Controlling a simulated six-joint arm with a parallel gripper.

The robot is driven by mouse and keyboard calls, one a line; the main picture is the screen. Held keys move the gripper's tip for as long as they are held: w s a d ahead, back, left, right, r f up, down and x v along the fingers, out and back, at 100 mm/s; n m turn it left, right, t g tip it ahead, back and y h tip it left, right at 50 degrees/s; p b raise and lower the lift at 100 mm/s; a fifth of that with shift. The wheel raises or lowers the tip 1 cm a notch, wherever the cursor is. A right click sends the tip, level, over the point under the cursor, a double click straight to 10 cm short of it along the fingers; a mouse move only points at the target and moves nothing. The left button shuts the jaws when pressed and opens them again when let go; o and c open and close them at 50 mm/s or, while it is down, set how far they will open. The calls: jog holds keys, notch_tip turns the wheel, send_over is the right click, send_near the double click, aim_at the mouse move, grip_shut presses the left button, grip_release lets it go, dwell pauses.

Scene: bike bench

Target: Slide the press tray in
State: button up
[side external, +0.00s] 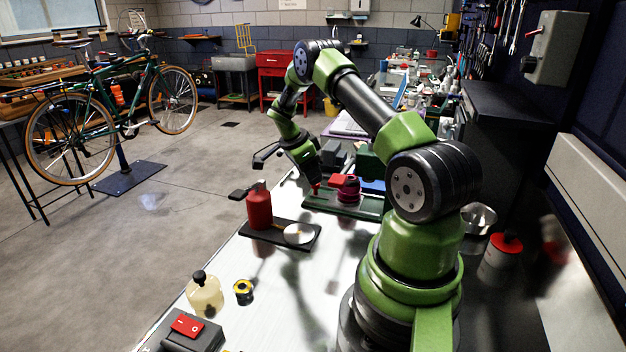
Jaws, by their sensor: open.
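My gripper (313,178) is at the end of my arm, pointing down over the left end of a dark green tray-like base (349,210). It is open, but its fingertips are small and partly hidden, and I cannot tell whether they touch anything. Red parts (347,187) stand on the green base. I cannot tell for sure which piece is the press tray. A dark flat plate (278,236) lies nearer on the bench, with a red bottle-like cylinder (259,208) and a pale disc (299,233) on it.
A yellowish bottle (204,296), a yellow-black roll (243,291) and a red switch box (188,327) stand near the bench's front left edge. Red-topped cans (502,252) and a metal bowl (479,217) stand right of my arm. The middle of the bench (300,290) is clear.

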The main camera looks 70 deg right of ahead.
aim_at(331, 198)
jog(key=shift+x, duration=1.45)
grip_shut()
jog(key=shift+s, duration=2.55)
grip_release()
jog(key=shift+r, duration=0.1)
jog(key=v, duration=1)
